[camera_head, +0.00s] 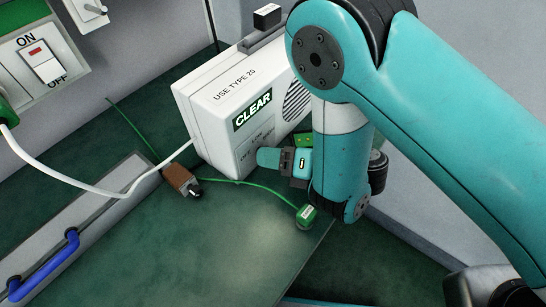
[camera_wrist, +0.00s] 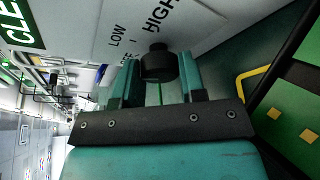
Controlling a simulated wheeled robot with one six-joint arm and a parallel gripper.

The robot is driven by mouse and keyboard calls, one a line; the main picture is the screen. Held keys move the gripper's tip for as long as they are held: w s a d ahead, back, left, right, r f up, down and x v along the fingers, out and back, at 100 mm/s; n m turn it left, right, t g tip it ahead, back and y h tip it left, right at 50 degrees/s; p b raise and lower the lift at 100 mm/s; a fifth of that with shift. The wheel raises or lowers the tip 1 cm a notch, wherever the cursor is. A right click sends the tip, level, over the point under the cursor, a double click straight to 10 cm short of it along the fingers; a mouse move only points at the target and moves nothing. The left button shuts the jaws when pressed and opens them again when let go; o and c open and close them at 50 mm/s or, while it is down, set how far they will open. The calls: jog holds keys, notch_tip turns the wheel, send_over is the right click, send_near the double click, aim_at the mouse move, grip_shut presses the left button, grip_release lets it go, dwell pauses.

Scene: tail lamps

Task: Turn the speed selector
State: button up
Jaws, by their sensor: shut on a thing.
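The speed selector is a black round knob (camera_wrist: 157,64) on the white unit's face, with LOW and HIGH printed beside it in the wrist view. My gripper (camera_wrist: 156,78) is shut on this knob, with one teal finger on each side of it. In the head view my gripper (camera_head: 283,160) is at the front face of the white unit (camera_head: 207,104), which bears a green CLEAR label. The knob is hidden there behind my gripper, and its pointer mark cannot be made out in either view.
A brown block (camera_head: 181,180) and a green tag (camera_head: 306,213) on a green cord lie on the green surface in front of the unit. A white cable runs from the unit to the left. A blue handle (camera_head: 43,266) is at lower left, below an ON/OFF switch (camera_head: 41,63).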

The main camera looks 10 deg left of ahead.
dwell(0.3)
jog(key=o, duration=0.9)
jog(key=shift+r, duration=0.1)
notch_tip(320, 180, up, 20)
jog(key=p, duration=1.6)
